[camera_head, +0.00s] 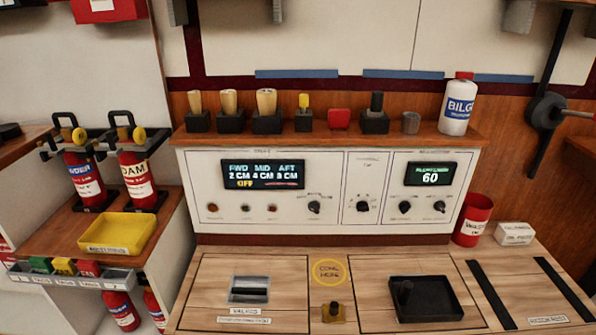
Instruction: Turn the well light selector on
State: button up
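A white control panel (210,174) stands upright at the back of the wooden counter. Its left section has a display (263,175) reading FWD, MID, AFT with OFF below, a row of small buttons and a black knob (314,207). The middle section has one black knob (362,206). The right section has a display (430,174) reading 60 above a left knob (404,207) and a right knob (439,206). The labels are too small to read, so I cannot tell which knob is the well light selector. My gripper is not in view.
A shelf above the panel holds several handled items and a white bottle (457,108). The counter carries a black tray (425,312) with a lever, a red cup (473,220) and a white box (514,233). Extinguishers (139,178) and a yellow tray (117,233) stand left.

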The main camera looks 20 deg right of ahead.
aim_at(440, 206)
jog(key=z, duration=1.3)
